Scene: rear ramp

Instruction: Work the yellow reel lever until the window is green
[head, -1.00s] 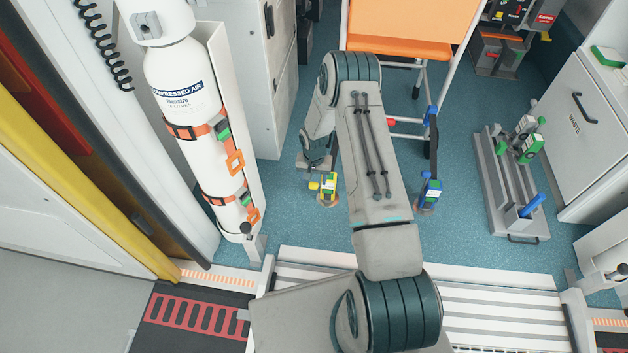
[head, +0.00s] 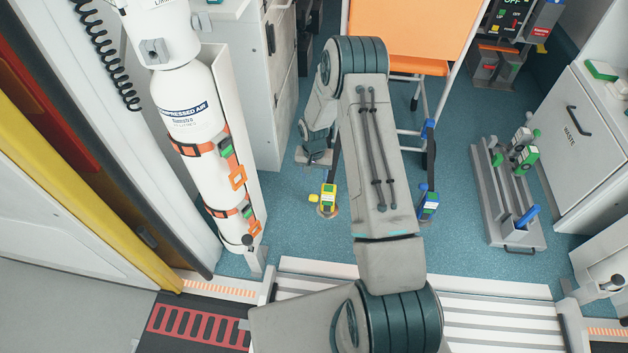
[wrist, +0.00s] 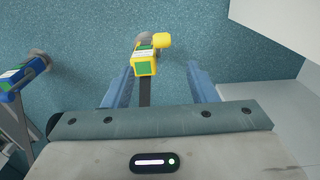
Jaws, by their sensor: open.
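The yellow reel (head: 328,198) is low on the blue floor beside my forearm, with a dark strap running from it. Its yellow lever knob (head: 313,197) sticks out to the left. In the wrist view the reel (wrist: 146,63) is ahead, between the lines of my fingers, with the knob (wrist: 162,40) at its upper right. Green and white patches show on its body; I cannot tell which is the window. My gripper (wrist: 160,70) is open and empty, a finger on each side. I cannot tell the remaining distance to the knob.
A blue reel (head: 428,204) stands to the right of my forearm and shows at left in the wrist view (wrist: 22,78). A grey rack (head: 488,200) is farther right. The compressed air cylinder (head: 190,120) stands at left. An orange chair (head: 420,30) is behind.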

